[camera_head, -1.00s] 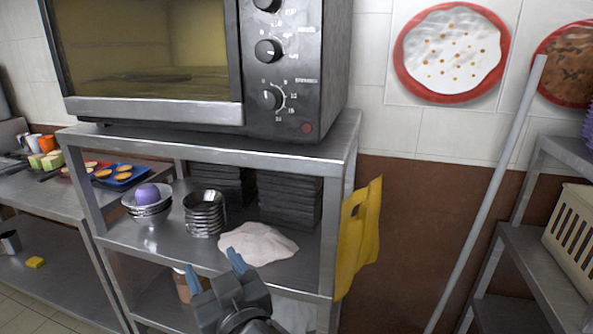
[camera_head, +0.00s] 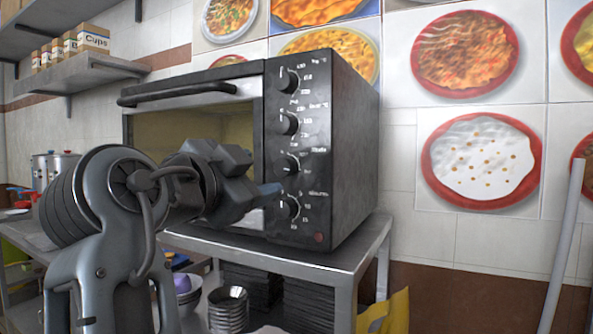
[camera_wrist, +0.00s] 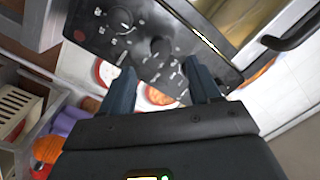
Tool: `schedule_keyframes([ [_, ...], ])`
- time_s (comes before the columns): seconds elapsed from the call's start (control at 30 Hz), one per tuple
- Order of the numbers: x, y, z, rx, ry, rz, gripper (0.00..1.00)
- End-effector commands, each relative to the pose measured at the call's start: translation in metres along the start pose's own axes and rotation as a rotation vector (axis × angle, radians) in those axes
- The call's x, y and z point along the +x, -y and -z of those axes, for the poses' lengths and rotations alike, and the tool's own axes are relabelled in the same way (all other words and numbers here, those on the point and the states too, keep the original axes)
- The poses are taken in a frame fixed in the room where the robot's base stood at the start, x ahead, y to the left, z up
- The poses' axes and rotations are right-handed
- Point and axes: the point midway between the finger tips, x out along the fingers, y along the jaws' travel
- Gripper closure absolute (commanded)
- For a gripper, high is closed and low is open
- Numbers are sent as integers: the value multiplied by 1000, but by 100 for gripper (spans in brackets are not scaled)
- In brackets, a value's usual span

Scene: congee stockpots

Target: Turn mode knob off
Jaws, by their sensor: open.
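The oven's black control panel (camera_head: 311,150) carries a column of knobs: a top knob (camera_head: 289,80), an upper-middle knob (camera_head: 288,123), a lower-middle knob (camera_head: 290,164) and a bottom knob (camera_head: 289,208). The labels are too blurred to tell which is the mode knob. My gripper (camera_head: 265,190) is in front of the panel's left side, near the lower knobs. It hides part of the oven door. In the wrist view my gripper (camera_wrist: 160,78) is open and empty, with its blue fingertips apart. Beyond them the tilted panel shows a round knob (camera_wrist: 160,48) and another knob (camera_wrist: 120,20).
The oven (camera_head: 345,150) stands on a steel shelf unit (camera_head: 290,262), with metal bowls (camera_head: 228,305) and dark stacked trays below. A long door handle (camera_head: 180,92) juts out at the oven's top left. A grey pole (camera_head: 568,245) leans at the right.

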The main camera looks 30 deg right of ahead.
Motion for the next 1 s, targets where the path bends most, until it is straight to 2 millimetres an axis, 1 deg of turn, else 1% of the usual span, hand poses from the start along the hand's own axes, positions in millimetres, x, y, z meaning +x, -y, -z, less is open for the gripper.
schedule_keyframes([
  [0.07,1,2,3,12,-1,-9,38],
  [0.17,9,3,4,13,-2,-11,38],
  [0.43,50,2,5,11,-3,-11,38],
  [0.6,69,2,4,10,-2,-8,38],
  [0.77,77,1,3,11,-1,-8,38],
  [1.0,78,1,3,11,-1,-7,38],
])
